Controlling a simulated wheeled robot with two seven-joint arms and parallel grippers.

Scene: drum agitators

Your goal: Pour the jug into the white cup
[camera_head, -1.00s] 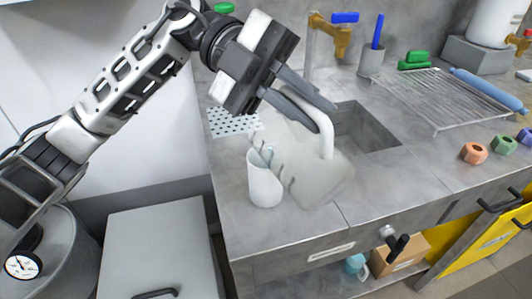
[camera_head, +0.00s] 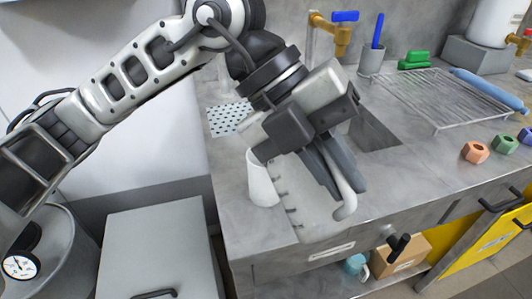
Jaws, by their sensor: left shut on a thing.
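The jug (camera_head: 309,211) is a translucent whitish vessel with dark marks along its side and a white handle (camera_head: 346,205). My left gripper (camera_head: 333,182) is shut on the handle and holds the jug tilted at the front edge of the grey counter. The white cup (camera_head: 262,182) stands upright on the counter just left of the jug. The gripper body and the jug hide part of the cup's rim, and I cannot tell whether liquid is flowing. My right gripper is not in view.
The sink basin (camera_head: 374,132) lies behind the gripper, below a brass tap (camera_head: 340,36) with a blue handle. A wire rack (camera_head: 433,97) and coloured hex nuts (camera_head: 475,152) are to the right. A perforated white mat (camera_head: 228,118) lies at the left.

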